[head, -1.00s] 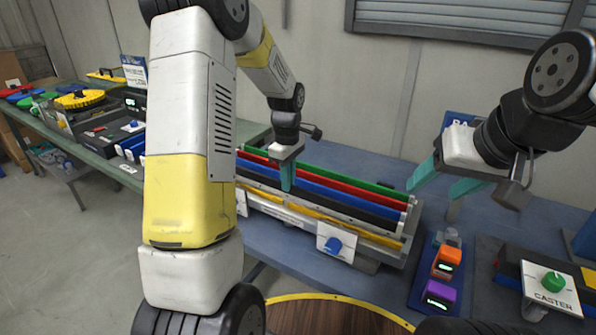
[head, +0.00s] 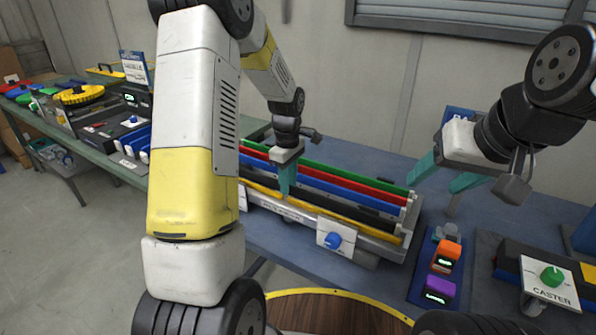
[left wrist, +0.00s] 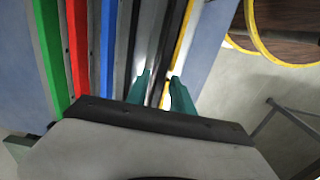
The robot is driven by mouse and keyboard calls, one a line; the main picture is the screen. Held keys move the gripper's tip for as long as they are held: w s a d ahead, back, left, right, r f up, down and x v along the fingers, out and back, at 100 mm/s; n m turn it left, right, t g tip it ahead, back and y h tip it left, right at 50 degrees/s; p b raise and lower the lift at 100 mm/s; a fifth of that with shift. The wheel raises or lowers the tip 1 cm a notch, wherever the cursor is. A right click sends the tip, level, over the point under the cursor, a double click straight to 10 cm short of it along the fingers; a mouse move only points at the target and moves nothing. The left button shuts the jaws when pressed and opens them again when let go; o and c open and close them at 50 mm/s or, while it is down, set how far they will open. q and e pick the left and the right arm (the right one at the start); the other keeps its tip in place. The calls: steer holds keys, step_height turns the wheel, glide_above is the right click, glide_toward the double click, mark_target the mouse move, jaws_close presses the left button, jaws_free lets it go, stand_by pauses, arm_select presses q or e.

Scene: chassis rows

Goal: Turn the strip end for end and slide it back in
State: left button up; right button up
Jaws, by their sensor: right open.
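The chassis (head: 397,256) is a long grey rack on the blue table, holding parallel strips: green (head: 350,174), red (head: 352,187), blue (head: 345,197), black (head: 352,212) and yellow (head: 352,226). My left gripper (head: 285,190) points down over the chassis, near its front black and yellow strips. In the left wrist view its fingers (left wrist: 159,77) are apart, with a dark strip and a pale gap showing between them. I cannot tell whether they touch a strip. My right gripper (head: 437,180) is open and empty behind the chassis's right end.
A round wooden top (head: 335,315) is in front. A cluttered green bench (head: 125,172) is at left.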

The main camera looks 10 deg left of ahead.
arm_select(q)
steer(key=shift+o, duration=0.3)
step_height(320, 180, up, 8)
steer(key=shift+f, duration=0.15)
stand_by(0.4)
steer(key=shift+s+r, duration=0.2)
steer(key=shift+r, duration=0.2)
steer(key=s+r+m+t, duration=0.2)
steer(key=s+r+m, duration=0.2)
steer(key=s, duration=0.4)
steer(key=s+d+r+m+t+h, duration=0.1)
steer(key=s+r+m+t, duration=0.1)
steer(key=s+r+m, duration=0.3)
steer(key=s+d+r+m+t+h, duration=0.1)
steer(key=s+r+m, duration=0.3)
steer(key=s, duration=0.7)
steer(key=shift+r+m+t, duration=0.25)
steer(key=shift+m+t, duration=0.35)
steer(key=shift+m, duration=0.2)
